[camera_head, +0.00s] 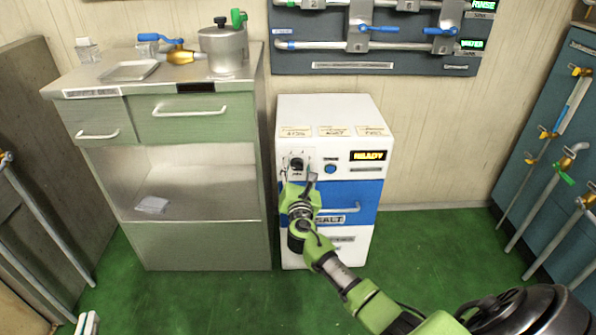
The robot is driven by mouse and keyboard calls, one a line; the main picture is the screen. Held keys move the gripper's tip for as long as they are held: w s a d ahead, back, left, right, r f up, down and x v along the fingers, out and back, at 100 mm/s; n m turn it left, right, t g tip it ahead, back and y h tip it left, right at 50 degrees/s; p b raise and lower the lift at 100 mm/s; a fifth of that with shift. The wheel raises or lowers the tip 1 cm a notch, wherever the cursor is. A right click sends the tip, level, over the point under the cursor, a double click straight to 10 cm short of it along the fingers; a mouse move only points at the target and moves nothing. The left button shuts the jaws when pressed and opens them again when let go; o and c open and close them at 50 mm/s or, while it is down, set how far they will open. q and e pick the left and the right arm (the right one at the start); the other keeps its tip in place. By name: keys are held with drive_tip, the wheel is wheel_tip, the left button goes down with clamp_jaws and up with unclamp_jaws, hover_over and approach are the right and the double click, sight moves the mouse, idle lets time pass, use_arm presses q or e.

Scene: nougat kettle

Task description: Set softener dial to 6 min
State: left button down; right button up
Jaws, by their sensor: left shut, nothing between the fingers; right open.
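The softener (330,110) is a white cabinet with a blue drawer front marked SALT. Its dial (297,162) is a dark knob on a white plate at the upper left of the front. A display (368,156) reads READY in yellow. My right gripper (299,175) is open at the dial, its fingers at the left and right below the knob. I cannot tell whether they touch it, and the dial's setting is too small to read. My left gripper (87,323) is only partly in view at the bottom left edge, shut and empty, far from the softener.
A blue button (330,169) sits right of the dial. A green-grey metal cabinet (205,180) with a pot (222,50) stands close on the left. A pipe panel (375,50) hangs behind, and another panel with pipes (560,130) is at right. Green floor (440,240) lies open between.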

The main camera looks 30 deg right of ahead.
drive_tip(key=shift+w+d, duration=0.1)
drive_tip(key=c, duration=1.1)
